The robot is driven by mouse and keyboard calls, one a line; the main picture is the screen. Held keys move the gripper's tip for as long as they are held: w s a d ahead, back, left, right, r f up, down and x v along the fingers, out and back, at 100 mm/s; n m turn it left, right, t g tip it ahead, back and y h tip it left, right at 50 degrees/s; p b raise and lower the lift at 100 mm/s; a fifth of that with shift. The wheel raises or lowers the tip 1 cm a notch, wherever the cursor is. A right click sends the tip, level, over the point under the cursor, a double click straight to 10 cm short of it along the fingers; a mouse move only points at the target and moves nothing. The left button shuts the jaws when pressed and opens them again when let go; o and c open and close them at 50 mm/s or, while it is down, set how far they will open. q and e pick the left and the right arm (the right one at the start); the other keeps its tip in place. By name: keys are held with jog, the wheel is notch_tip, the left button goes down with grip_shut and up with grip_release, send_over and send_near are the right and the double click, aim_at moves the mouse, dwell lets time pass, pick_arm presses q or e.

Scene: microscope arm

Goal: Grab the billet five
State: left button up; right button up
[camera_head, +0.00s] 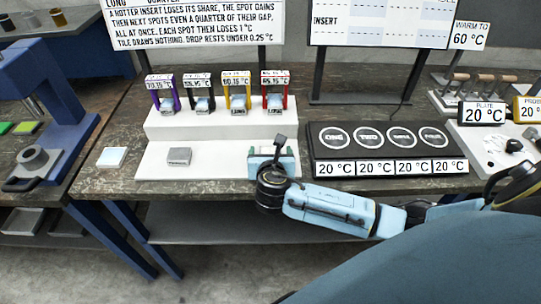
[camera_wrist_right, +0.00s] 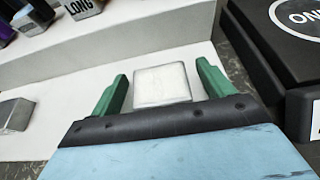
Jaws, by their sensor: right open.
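My right gripper (camera_head: 272,158) is over the right end of the white stand's lower step. In the right wrist view its green fingers (camera_wrist_right: 162,72) are open, one on each side of a pale, square-topped block (camera_wrist_right: 163,84). Gaps show between the block and both fingers. In the head view the gripper mostly hides this block. A grey block (camera_head: 179,156) sits further left on the lower step and shows at the left edge of the wrist view (camera_wrist_right: 15,114). I cannot read a number on either block, so which is billet five is unclear. My left gripper is not in view.
The white stand's upper step (camera_head: 215,120) holds several blocks under coloured frames with temperature labels. A black four-spot plate (camera_head: 385,150) stands close on the right. A pale tile (camera_head: 112,157) lies left of the stand. A blue microscope-like device (camera_head: 60,110) stands far left.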

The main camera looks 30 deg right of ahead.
jog(key=shift+c, duration=0.3)
jog(key=c, duration=1.4)
jog(key=shift+r, duration=0.1)
jog(key=shift+c, duration=0.3)
jog(key=shift+r, duration=0.1)
